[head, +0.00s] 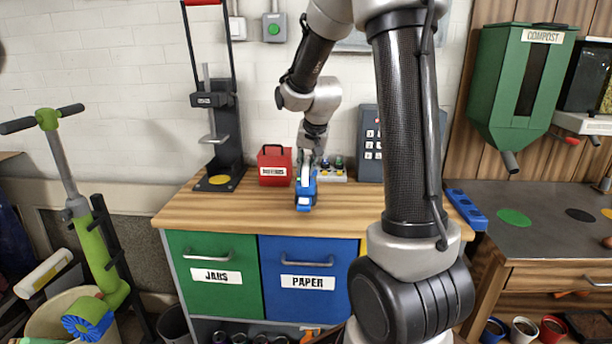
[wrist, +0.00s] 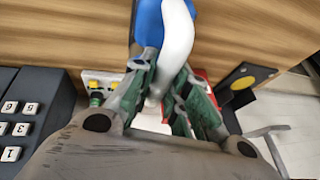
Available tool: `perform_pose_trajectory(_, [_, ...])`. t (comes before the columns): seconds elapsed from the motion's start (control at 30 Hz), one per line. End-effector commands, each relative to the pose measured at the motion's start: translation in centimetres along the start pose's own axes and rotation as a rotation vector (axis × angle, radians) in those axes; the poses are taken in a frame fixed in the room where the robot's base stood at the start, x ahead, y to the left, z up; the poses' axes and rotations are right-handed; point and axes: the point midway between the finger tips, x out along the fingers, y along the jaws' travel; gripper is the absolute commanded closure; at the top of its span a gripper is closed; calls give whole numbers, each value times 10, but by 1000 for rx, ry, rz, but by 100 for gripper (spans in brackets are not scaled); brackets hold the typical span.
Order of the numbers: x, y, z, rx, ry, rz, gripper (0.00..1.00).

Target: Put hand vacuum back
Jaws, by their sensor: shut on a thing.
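The hand vacuum (head: 306,192) is blue with a white part. It is in front of my wrist over the wooden worktop (head: 250,215), near the middle. The head view does not show clearly whether it touches the wood. My gripper (head: 307,162) is above and behind it, pointing down. In the wrist view my gripper (wrist: 162,72) has its green-grey fingers on both sides of the vacuum's white handle (wrist: 178,42), shut on it. The vacuum's blue body (wrist: 147,22) runs out of the top of that view.
A red box (head: 273,165), a black press (head: 221,150) and a grey keypad box (head: 370,145) stand along the back. A blue holed block (head: 466,208) lies at the worktop's right end, right of my arm. The worktop's left front is clear.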

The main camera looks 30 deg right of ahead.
Motion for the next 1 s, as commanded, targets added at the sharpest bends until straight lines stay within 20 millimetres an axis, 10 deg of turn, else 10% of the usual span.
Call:
perform_pose_trajectory(0.63, [31,7,13,0,0,0,100])
perform_pose_trajectory(0.77, [32,7,14,0,-2,1,63])
perform_pose_trajectory(1.0, [32,7,14,0,-2,1,62])
